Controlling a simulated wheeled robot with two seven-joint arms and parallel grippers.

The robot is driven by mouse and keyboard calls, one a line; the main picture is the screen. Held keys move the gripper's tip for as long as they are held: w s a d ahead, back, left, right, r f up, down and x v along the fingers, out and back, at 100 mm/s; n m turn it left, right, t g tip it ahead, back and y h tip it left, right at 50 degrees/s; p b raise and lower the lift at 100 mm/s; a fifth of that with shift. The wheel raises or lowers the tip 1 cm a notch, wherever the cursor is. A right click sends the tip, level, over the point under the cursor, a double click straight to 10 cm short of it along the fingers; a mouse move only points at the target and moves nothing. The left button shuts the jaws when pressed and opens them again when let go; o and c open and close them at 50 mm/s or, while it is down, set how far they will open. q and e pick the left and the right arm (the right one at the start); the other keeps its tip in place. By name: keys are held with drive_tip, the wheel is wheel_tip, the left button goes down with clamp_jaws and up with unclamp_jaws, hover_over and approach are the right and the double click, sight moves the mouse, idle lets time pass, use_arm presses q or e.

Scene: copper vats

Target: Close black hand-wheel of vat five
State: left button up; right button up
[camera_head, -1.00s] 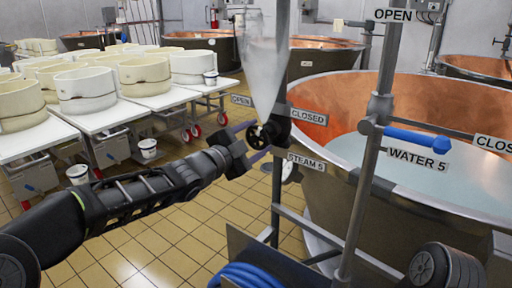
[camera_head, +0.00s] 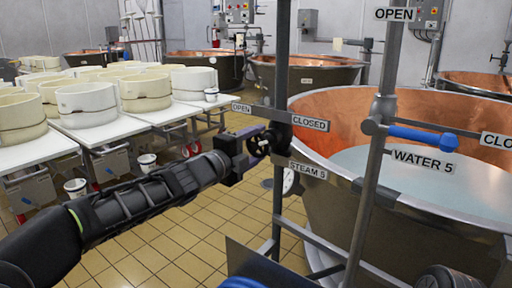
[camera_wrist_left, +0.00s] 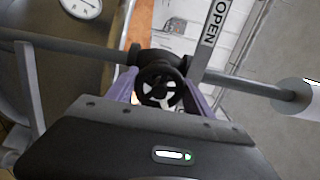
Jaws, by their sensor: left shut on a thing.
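The black hand-wheel (camera_head: 257,146) sits on the steam valve of the upright pipe, between the OPEN (camera_head: 241,108) and CLOSED (camera_head: 310,123) labels and above the STEAM 5 label (camera_head: 308,170). My left gripper (camera_head: 252,148) reaches it from the left and is shut on its rim. In the left wrist view the spoked wheel (camera_wrist_left: 158,86) lies between my two purple fingers (camera_wrist_left: 159,92). No steam shows above the valve. Vat five (camera_head: 345,205), a copper-lined vat with pale liquid, stands to the right. My right gripper is not in view.
A blue lever (camera_head: 420,138) on the WATER 5 pipe stands to the right of the valve. White tables (camera_head: 110,130) with cheese moulds are at the left. A round gauge (camera_wrist_left: 82,7) shows in the left wrist view. Tiled floor is open below my left arm.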

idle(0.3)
use_arm(q)
drive_tip(key=o, duration=1.4)
drive_tip(key=shift+c, duration=0.2)
drive_tip(key=v, duration=0.7)
drive_tip(key=shift+s+a, duration=0.25)
drive_tip(key=shift+s, duration=0.05)
